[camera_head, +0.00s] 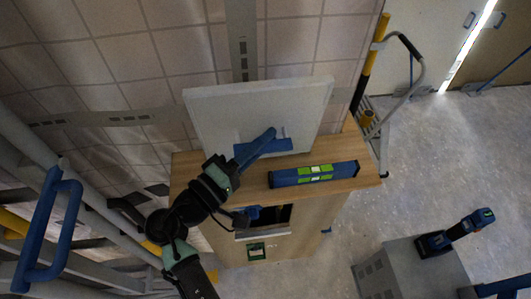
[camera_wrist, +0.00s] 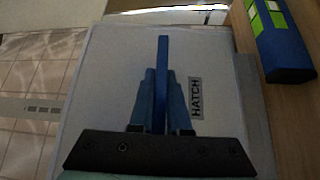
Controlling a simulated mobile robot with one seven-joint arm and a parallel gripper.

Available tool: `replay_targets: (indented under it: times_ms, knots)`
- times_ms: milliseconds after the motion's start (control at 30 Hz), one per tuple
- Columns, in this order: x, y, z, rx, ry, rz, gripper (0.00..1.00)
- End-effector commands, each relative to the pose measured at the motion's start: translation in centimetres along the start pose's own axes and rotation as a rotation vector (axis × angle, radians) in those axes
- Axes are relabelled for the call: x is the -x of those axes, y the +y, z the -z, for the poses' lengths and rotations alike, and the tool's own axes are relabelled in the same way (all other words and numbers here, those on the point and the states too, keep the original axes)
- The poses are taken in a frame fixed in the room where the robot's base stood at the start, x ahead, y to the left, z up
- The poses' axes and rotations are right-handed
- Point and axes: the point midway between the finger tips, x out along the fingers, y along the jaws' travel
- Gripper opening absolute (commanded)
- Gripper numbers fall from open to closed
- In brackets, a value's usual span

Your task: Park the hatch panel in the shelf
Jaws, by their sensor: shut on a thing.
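The hatch panel (camera_head: 215,112) is a pale grey-white square board in the head view, above the back of the wooden cabinet top, near the tiled wall. It fills much of the wrist view (camera_wrist: 105,75), with a "HATCH" label. A blue handle (camera_head: 280,145) stands out from its face; it also shows in the wrist view (camera_wrist: 163,60). My gripper (camera_head: 242,160) is shut on this handle, a finger on each side in the wrist view (camera_wrist: 161,105). Whether the panel's lower edge touches the cabinet top is unclear. No separate shelf can be made out.
The wooden cabinet (camera_head: 360,178) has a dark opening (camera_head: 276,217) in front. A blue and green spirit level (camera_head: 315,174) lies on its top, right of my gripper. A ladder (camera_head: 372,120) stands behind right. A grey box (camera_head: 415,268) with a drill (camera_head: 450,237) is front right.

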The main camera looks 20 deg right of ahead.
Motion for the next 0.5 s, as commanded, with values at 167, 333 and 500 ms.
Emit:
replay_targets:
  times_ms: [167, 333, 500]
  knots:
    - [-1.0, -0.5, 1.4, -0.005, 0.000, -0.005, 0.00]
    - [-1.9, -0.9, 2.5, -0.006, 0.001, -0.005, 0.00]
    - [-2.5, -0.9, 3.2, -0.006, 0.000, -0.006, 0.00]
